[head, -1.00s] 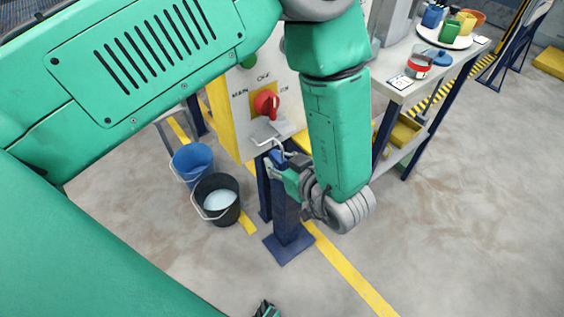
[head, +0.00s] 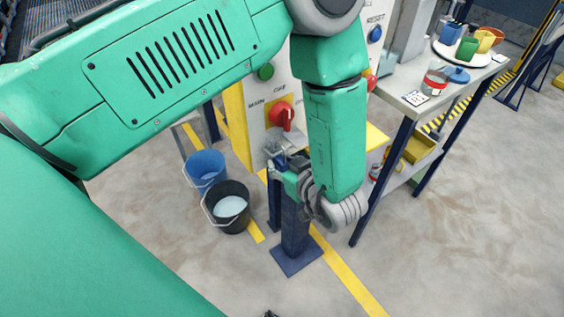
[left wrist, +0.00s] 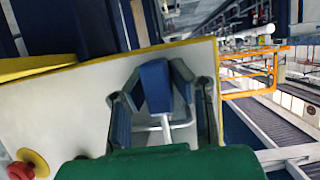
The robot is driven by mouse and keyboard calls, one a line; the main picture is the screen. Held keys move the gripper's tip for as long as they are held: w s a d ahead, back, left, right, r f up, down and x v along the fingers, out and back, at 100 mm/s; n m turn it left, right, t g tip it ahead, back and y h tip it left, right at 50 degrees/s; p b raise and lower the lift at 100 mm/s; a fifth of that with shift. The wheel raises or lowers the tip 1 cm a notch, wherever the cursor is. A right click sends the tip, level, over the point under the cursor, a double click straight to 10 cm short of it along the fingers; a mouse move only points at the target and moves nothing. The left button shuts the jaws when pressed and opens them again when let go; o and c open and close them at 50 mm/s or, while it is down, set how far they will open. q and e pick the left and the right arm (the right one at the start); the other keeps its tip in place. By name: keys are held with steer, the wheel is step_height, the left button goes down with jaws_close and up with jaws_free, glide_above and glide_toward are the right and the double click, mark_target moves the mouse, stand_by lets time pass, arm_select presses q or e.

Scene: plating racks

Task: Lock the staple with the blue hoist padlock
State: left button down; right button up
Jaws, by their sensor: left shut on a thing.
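My left gripper (head: 287,175) is shut on the blue hoist padlock and holds it close to the switch panel (head: 255,92), below the red MAIN switch (head: 282,115). In the left wrist view the blue padlock body (left wrist: 156,86) sits between the two dark fingers (left wrist: 154,100). Its pale shackle (left wrist: 165,122) shows against the panel face. A grey metal staple plate (head: 277,146) is beneath the switch, right by the gripper. I cannot tell whether the shackle passes through the staple. A small dark tip at the bottom edge of the head view may be my right gripper (head: 270,314).
A blue bucket (head: 205,168) and a black bucket (head: 229,206) stand on the floor left of the panel's blue post (head: 294,225). A bench (head: 408,105) with cups, a tin and a padlock-like blue item stands right. Floor at front right is clear.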

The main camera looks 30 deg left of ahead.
arm_select(q)
steer(key=shift+d+f+b, duration=0.15)
steer(key=shift+f+b, duration=0.35)
steer(key=shift+f, duration=0.4)
steer(key=shift+w+d+r, duration=0.1)
steer(key=shift+w+d, duration=0.1)
steer(key=shift+w, duration=0.45)
steer(key=shift+w+d, duration=0.25)
steer(key=shift+w, duration=0.35)
steer(key=shift+w+d, duration=0.25)
steer(key=shift+w, duration=0.35)
steer(key=shift+r+p, duration=1.15)
steer(key=shift+r, duration=0.15)
steer(key=shift+f, duration=0.35)
steer(key=c, duration=1.3)
jaws_free()
steer(key=shift+c, duration=0.2)
